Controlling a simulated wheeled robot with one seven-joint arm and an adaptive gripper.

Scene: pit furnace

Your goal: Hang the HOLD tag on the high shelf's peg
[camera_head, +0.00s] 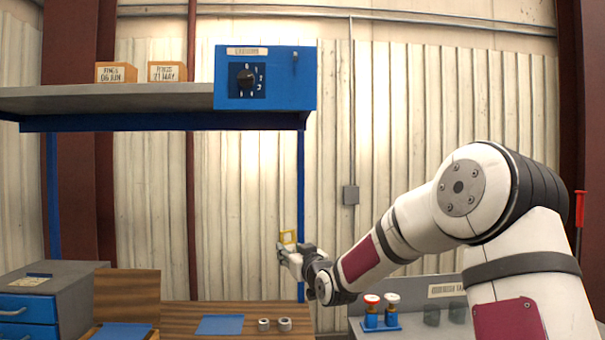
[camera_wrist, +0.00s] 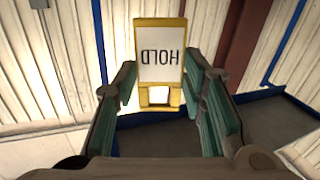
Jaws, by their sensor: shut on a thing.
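In the wrist view the HOLD tag (camera_wrist: 160,54) is a white plate in a yellow frame with a square opening. Its lettering reads upside down there, between the green-padded fingers of my gripper (camera_wrist: 160,88). A small dark peg-like part (camera_head: 295,57) shows on the upper right front of the blue box (camera_head: 281,97) on the high shelf.
Two small labelled boxes (camera_head: 116,72) stand on the shelf, left of the blue box and its black dial (camera_head: 245,79). Below are a wooden bench (camera_head: 185,315) with two metal rings (camera_head: 284,324), a drawer unit (camera_head: 75,285) and red- and white-topped valves (camera_head: 371,310).

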